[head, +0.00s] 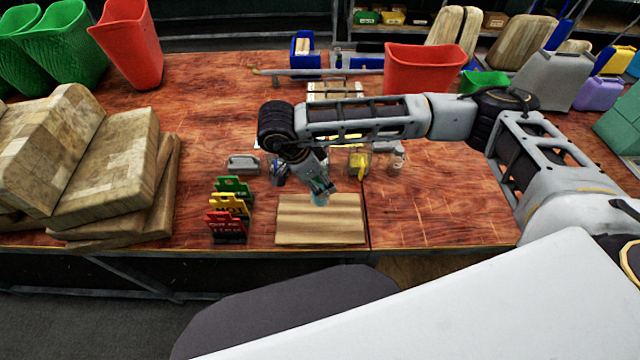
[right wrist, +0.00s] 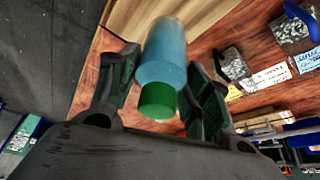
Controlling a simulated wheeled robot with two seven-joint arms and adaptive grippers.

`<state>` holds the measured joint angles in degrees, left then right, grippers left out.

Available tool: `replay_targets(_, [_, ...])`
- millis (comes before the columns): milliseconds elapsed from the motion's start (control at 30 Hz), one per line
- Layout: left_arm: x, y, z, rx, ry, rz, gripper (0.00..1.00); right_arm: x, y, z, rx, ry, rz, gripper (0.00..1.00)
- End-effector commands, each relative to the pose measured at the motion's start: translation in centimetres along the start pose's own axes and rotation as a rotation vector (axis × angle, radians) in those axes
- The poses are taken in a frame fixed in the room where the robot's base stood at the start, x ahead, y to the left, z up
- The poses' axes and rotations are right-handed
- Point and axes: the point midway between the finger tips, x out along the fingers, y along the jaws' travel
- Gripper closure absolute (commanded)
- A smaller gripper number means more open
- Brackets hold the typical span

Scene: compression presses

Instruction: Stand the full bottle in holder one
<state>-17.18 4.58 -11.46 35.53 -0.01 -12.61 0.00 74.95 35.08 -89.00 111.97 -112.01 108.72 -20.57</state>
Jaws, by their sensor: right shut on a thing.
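The bottle (head: 320,199) is light blue, with a green cap (right wrist: 158,100) in the right wrist view. My right gripper (head: 322,188) is shut on it near the cap end, with one finger on each side in the right wrist view (right wrist: 163,88). The bottle's far end is at the wooden board (head: 320,230); I cannot tell whether it touches. Behind the gripper are small clear holders, one with a dark blue item (head: 278,176) and one with a yellow item (head: 358,161). I cannot tell which is holder one. My left gripper is out of view.
Green, yellow and red signs (head: 228,211) stand left of the board. Stacked wooden blocks (head: 105,175) fill the left side. A grey item (head: 243,163) lies behind the signs. A red bin (head: 424,68) stands at the back. The table right of the board (head: 430,215) is clear.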

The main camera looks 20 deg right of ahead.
Motion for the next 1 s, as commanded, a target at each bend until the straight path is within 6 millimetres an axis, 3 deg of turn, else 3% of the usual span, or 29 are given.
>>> replay_targets(567, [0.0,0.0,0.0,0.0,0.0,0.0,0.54,0.1,0.0,0.1,-0.018,-0.001,-0.008,0.86])
replay_targets(1000, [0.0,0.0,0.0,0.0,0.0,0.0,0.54,1.4,-0.5,0.5,-0.285,-0.002,-0.118,0.86])
